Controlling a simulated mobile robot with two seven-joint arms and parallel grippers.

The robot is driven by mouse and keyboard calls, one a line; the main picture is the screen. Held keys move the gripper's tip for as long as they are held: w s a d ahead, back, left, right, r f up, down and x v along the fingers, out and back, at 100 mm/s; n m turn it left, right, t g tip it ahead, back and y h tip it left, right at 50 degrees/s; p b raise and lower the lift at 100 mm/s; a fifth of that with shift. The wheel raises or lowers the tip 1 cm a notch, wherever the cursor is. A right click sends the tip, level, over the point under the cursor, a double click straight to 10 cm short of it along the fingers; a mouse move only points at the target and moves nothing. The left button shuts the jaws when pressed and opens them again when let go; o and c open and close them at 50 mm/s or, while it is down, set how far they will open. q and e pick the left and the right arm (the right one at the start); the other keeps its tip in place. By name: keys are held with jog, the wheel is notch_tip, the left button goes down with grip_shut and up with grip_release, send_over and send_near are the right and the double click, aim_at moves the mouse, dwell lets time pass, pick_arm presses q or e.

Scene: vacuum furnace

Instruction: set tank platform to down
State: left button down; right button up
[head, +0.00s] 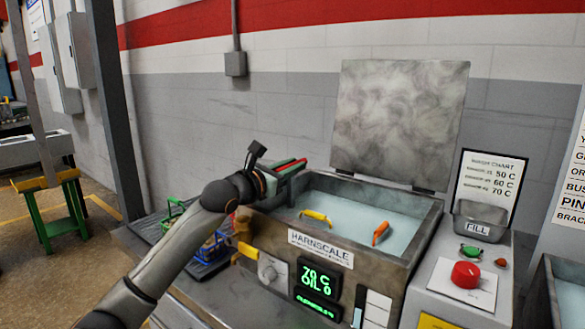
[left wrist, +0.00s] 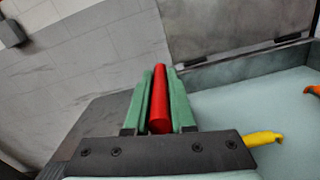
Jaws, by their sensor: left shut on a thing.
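The tank (head: 409,265), labelled HARNSCALE, is full of pale liquid and its grey lid (head: 400,120) stands open. A yellow handle-like piece (head: 315,216) and an orange one (head: 380,232) show at the liquid. My left gripper (head: 288,166) is at the tank's back left corner, shut on a red bar. In the left wrist view the red bar (left wrist: 159,100) lies lengthwise between the green fingers (left wrist: 160,95). The bar's far end and what it joins are hidden. The platform itself cannot be made out. My right gripper is not in view.
Colored wire baskets (head: 210,248) stand on a dark rack left of the tank, partly behind my left arm. A control panel (head: 318,282) with green digits is on the tank's front. A red button (head: 465,274) and a FILL cup (head: 480,220) are at right.

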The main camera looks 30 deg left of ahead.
pick_arm(q)
jog(key=c, duration=1.2)
grip_release()
jog(key=shift+f, duration=0.65)
jog(key=o, duration=0.4)
jog(key=shift+r, duration=0.15)
jog(key=shift+o, duration=0.2)
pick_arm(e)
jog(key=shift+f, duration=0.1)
pick_arm(q)
jog(key=shift+r, duration=0.15)
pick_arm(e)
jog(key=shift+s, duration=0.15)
pick_arm(q)
jog(key=shift+r, duration=0.25)
notch_tip(320, 180, up, 3)
jog(key=shift+f, duration=0.1)
jog(key=s+d+r, duration=0.7)
jog(key=s+r, duration=0.2)
jog(key=s, duration=0.3)
jog(key=shift+r, duration=0.25)
